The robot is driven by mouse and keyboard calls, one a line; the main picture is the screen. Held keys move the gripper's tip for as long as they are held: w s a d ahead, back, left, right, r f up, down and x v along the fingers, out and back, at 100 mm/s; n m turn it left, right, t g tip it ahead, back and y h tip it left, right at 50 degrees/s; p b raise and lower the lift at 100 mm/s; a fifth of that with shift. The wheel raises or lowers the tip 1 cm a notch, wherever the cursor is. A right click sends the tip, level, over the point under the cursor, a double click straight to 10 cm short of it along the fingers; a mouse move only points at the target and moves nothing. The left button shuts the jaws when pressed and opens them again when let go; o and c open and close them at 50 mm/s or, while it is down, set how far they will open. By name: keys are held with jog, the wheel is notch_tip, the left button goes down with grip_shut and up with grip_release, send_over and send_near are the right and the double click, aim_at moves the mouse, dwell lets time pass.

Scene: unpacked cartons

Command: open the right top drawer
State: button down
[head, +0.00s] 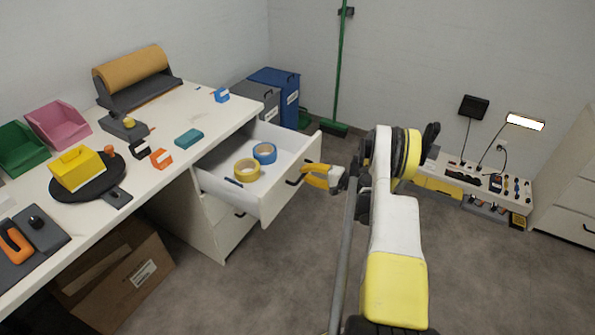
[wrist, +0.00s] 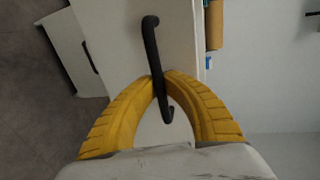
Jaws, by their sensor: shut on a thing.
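The right top drawer (head: 290,191) of the white desk is pulled out. Inside it lie a yellow tape roll (head: 246,170), a blue tape roll (head: 264,152) and a small dark blue item (head: 233,182). My gripper (head: 305,174) is at the drawer's front. In the wrist view its yellow fingers (wrist: 162,88) close around the black handle (wrist: 151,45). The handle also shows in the head view (head: 293,181), partly behind the fingers.
The desk top (head: 170,185) holds a brown paper roll (head: 132,72), bins, a yellow box (head: 77,168) and small tools. An open carton (head: 125,280) stands under the desk. Blue bin (head: 276,88) and green broom (head: 338,85) are at the back. Grey floor lies clear before the drawer.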

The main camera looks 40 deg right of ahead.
jog(key=shift+s+d, duration=0.15)
jog(key=shift+s, duration=0.2)
jog(key=c, duration=1.5)
grip_release()
jog(key=shift+o, duration=0.2)
jog(key=shift+s, duration=0.1)
jog(key=v, duration=1.2)
